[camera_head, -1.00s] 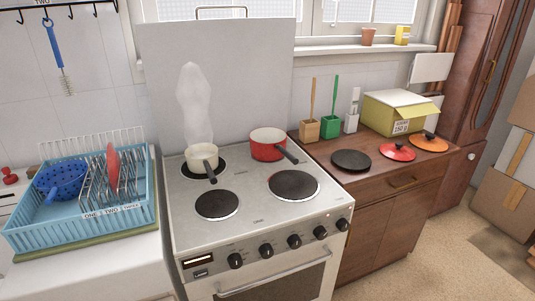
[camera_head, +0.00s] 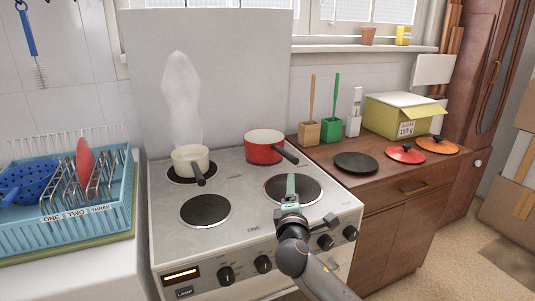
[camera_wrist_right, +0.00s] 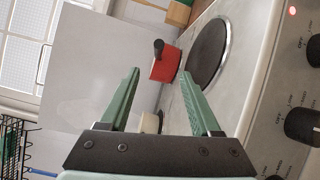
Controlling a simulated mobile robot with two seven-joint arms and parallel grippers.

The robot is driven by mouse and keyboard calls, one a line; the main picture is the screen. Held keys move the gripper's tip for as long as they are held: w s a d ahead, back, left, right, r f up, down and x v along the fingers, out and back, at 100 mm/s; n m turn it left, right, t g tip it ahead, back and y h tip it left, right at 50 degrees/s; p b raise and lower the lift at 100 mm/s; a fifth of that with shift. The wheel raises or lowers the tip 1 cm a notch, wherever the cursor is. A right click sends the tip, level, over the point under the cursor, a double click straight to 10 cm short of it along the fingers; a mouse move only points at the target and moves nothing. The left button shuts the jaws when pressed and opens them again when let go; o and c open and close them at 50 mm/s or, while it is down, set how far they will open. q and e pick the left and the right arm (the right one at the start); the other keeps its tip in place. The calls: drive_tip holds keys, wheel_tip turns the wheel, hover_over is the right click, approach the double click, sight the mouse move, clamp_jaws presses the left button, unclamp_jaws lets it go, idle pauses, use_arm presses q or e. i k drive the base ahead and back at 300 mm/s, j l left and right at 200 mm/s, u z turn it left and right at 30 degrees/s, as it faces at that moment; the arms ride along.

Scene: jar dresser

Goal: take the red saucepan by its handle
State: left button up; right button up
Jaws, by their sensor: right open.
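The red saucepan (camera_head: 264,148) stands on the back right of the stove, its dark handle (camera_head: 285,156) pointing to the front right. It also shows in the right wrist view (camera_wrist_right: 164,68), beyond and between my fingers, with the handle end toward the camera. My right gripper (camera_head: 291,182) is over the front right burner, in front of the saucepan and apart from it. In the right wrist view its green fingers (camera_wrist_right: 162,92) are open with nothing between them. My left gripper is not in view.
A cream saucepan (camera_head: 189,160) stands on the back left burner with steam above it. The front left burner (camera_head: 205,210) is bare. Lids (camera_head: 406,154) lie on the wooden counter (camera_head: 385,176) at right. A blue dish rack (camera_head: 92,228) is at left.

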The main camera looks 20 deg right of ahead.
sight(262, 146)
drive_tip(key=i+l, duration=0.75)
drive_tip(key=l, duration=0.15)
drive_tip(key=j+u, duration=0.05)
